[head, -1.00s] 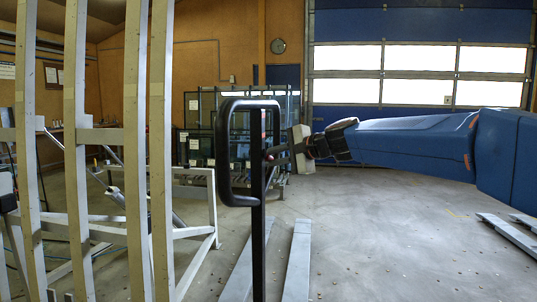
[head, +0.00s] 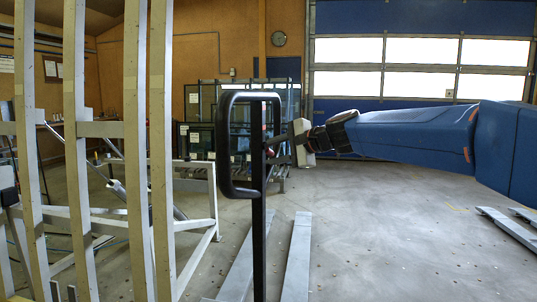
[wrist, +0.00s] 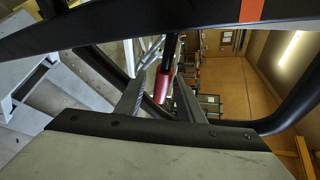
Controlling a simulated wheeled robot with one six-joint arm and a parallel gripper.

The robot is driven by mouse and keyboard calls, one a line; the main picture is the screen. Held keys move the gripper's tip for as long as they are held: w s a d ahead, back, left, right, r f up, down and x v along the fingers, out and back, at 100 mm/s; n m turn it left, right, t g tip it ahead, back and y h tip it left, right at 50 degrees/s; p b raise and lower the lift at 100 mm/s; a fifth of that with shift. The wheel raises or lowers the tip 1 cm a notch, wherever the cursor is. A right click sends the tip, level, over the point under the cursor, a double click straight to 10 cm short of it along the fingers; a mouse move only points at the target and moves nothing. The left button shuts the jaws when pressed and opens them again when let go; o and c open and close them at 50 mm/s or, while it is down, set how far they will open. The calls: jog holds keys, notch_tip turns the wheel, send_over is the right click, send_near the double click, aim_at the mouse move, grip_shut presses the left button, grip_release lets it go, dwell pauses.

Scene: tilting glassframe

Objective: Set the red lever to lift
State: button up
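The red lever (wrist: 184,98) shows in the wrist view as a red grip on a dark rod, close to my finger on the right. In the head view only a small dark red bit of it shows, beside the black post (head: 259,240) and partly hidden. My gripper (head: 276,147) reaches in from the right, with its fingers at the post and lever. In the wrist view my gripper (wrist: 158,92) has a gap between its fingers and looks open. I cannot tell whether a finger touches the lever. No lift marking is readable.
A black loop handle (head: 228,145) stands on the post, close to my fingertips. A black bar (wrist: 130,28) crosses just above the fingers in the wrist view. Pale upright beams (head: 135,150) stand at the left. The floor (head: 390,240) at right is mostly clear.

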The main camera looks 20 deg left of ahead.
jog(key=v, duration=1.7)
jog(key=shift+d, duration=0.2)
jog(key=shift+s+f, duration=0.1)
jog(key=s+d+f+n+h, duration=0.3)
jog(key=s+d+f+h, duration=0.3)
jog(key=s+d+f, duration=0.9)
jog(key=s+d+f+n+h, duration=0.4)
jog(key=s+d+f+h, duration=0.3)
jog(key=s+d+f, duration=0.9)
jog(key=d+f, duration=0.5)
jog(key=f, duration=0.1)
jog(key=shift+s+d+n, duration=0.3)
jog(key=shift+d, duration=0.1)
